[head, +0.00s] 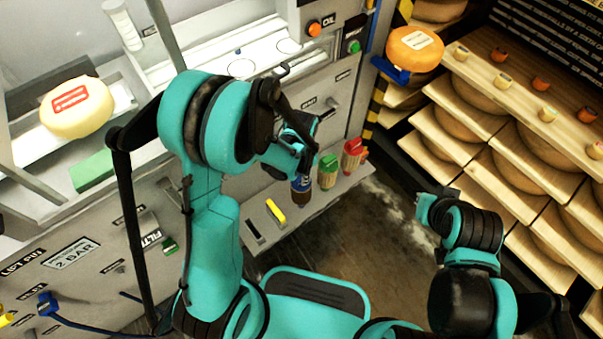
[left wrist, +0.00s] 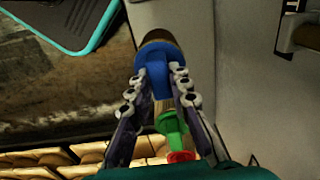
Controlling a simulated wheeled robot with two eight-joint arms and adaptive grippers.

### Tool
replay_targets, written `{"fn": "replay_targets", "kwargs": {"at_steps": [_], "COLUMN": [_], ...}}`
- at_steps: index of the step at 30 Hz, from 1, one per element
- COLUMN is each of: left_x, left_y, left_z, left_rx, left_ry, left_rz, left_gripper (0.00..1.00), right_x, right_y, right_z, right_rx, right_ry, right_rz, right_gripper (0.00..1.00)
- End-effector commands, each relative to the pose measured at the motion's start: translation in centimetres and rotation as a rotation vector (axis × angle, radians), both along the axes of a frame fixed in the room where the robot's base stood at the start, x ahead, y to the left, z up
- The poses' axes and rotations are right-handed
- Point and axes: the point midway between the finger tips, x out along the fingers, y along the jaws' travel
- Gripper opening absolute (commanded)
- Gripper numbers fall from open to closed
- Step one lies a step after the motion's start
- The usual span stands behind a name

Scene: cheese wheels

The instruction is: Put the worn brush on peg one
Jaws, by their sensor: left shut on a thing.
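My left gripper (head: 301,160) is shut on a blue brush (head: 301,186) with a dark lower end, beside the wall panel. In the left wrist view the fingers (left wrist: 161,88) close on its blue body (left wrist: 153,65), and a brown end sticks out past them. A green brush (head: 328,172) and a red brush (head: 353,156) stand in a row to the right of it. I cannot tell which brush is the worn one, nor make out a marked peg one. My right gripper (head: 430,208) is at the right, small and unclear.
A ledge (head: 285,222) with a black and a yellow item runs below the brushes. Shelves of cheese wheels (head: 480,140) fill the right side. A pale cheese (head: 77,107) lies on the machine at left. Open floor (head: 390,225) lies between panel and shelves.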

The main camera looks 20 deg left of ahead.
Motion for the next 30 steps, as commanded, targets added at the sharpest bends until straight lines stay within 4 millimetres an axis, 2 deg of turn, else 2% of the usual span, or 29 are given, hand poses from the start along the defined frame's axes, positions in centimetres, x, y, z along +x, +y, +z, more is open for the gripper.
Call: {"fn": "replay_targets", "kwargs": {"at_steps": [6, 7, 9, 20, 26, 30], "left_x": [0.0, 0.0, 0.0, 0.0, -0.1, -0.1], "left_y": [0.0, 0.0, 0.0, 0.0, 0.0, 0.0], "left_z": [-0.5, -0.5, -0.5, -0.1, 2.7, 5.9], "left_rx": [0.0, 0.0, 0.0, 0.0, 0.0, 0.0], "left_ry": [0.0, 0.0, 0.0, 0.0, 0.0, 0.0], "left_rz": [0.0, 0.0, 0.0, 0.0, 0.0, 0.0], "left_gripper": [0.0, 0.26, 0.43, 0.43, 0.43, 0.43], "right_x": [0.0, 0.0, 0.0, 0.0, 0.0, 0.0], "right_y": [0.0, 0.0, 0.0, 0.0, 0.0, 0.0], "right_z": [0.0, 0.0, 0.0, 0.0, 0.0, 0.0], "right_rx": [0.0, 0.0, 0.0, 0.0, 0.0, 0.0], "right_ry": [0.0, 0.0, 0.0, 0.0, 0.0, 0.0], "right_rz": [0.0, 0.0, 0.0, 0.0, 0.0, 0.0], "right_gripper": [0.0, 0.0, 0.0, 0.0, 0.0, 0.0]}}
